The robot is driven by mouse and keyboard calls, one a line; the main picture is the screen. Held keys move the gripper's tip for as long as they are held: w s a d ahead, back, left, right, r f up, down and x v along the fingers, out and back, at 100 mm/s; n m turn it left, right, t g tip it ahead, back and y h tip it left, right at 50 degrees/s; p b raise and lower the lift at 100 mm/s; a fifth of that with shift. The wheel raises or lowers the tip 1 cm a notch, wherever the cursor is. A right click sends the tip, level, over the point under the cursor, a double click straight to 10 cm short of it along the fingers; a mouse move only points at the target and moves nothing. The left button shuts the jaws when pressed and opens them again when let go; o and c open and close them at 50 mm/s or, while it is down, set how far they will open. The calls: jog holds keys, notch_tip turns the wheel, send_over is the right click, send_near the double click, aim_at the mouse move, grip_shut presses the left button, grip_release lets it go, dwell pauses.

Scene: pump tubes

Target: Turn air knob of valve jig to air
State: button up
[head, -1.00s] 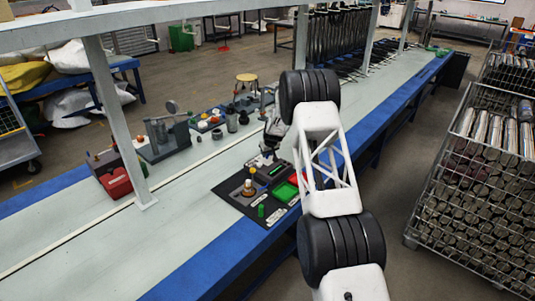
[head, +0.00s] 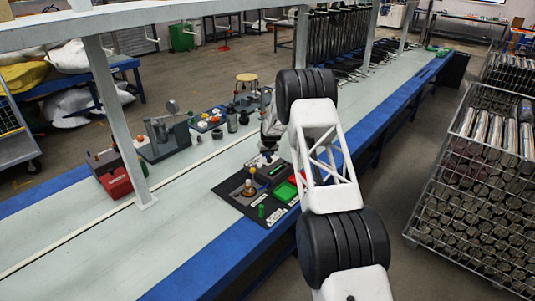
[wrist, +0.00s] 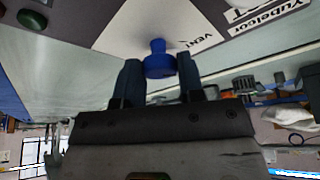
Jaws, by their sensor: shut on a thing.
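In the wrist view a blue knob (wrist: 158,62) stands on a white plate (wrist: 125,30) with lettering that seems to read "VENT", turned over. My gripper (wrist: 160,72) has one dark finger on each side of the knob and is shut on it. In the head view my gripper (head: 267,157) is low over the far side of the black board (head: 228,191) on the bench. The knob cannot be made out clearly there.
A red box (head: 116,183) and a grey fixture (head: 165,140) stand to the left. The bench front left is clear.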

jog(key=shift+a+m+h, duration=0.1)
jog(key=shift+m+h, duration=0.7)
jog(key=shift+m, duration=1.4)
jog(key=m+h, duration=0.1)
jog(key=m, duration=0.2)
jog(key=shift+w+r+m, duration=0.1)
jog(key=shift+m, duration=0.2)
jog(key=m, duration=0.2)
jog(key=m+g+h, duration=0.1)
jog(key=m, duration=0.1)
jog(key=shift+a+g+h, duration=0.15)
jog(key=shift+g+h, duration=0.15)
jog(key=shift+w+m+g+h, duration=0.1)
jog(key=shift+m+g+h, duration=0.3)
jog(key=shift+m, duration=1.3)
jog(key=o, duration=0.9)
